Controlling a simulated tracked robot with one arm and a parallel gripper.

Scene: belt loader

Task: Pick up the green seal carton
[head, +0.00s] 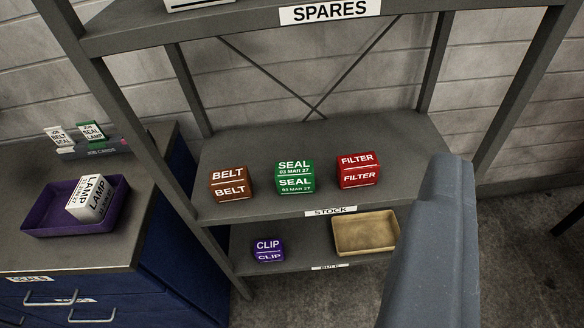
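The green seal carton (295,177) sits upright on the STOCK shelf (330,200), marked SEAL and 03 MAR 27. It stands between the brown belt carton (230,184) and the red filter carton (358,170), with gaps on both sides. A grey part of mine rises at the lower right, in front of the shelf's right side. It is apart from the green carton in the picture. I cannot make out two fingertips on it, so whether my gripper is open or shut does not show. Nothing touches the green carton except the shelf.
A purple clip carton (267,249) and a tan tray (364,236) are on the lower shelf. The SPARES shelf (420,12) overhangs above. Shelf posts frame both sides. At left, a cabinet top holds a purple tray (48,222) with a white lamp carton (92,199), and a job-card holder (85,148).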

